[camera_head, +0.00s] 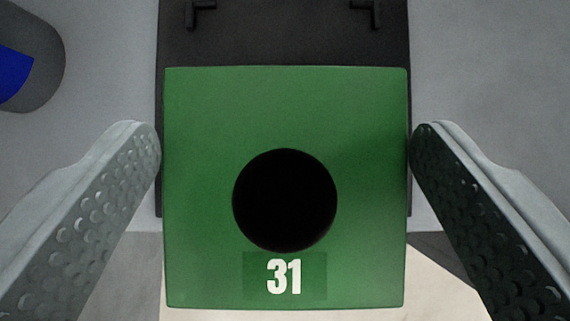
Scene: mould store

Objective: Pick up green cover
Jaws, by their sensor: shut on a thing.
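The green cover (200,180) is a square plate with a round black spot (285,200) in its middle and a white "31" on a darker green label below that. It fills the centre of the head camera view. My gripper (285,165) is shut on the green cover, with one finger at its left edge and one at its right edge. The fingers have dimpled inner pads. I cannot tell how high the cover is above what lies under it.
A dark plate (285,35) with two small black brackets lies beyond and under the cover. A dark rounded object with a blue part (14,72) is at the upper left. Grey surface shows bare on both sides. A pale surface shows at the bottom.

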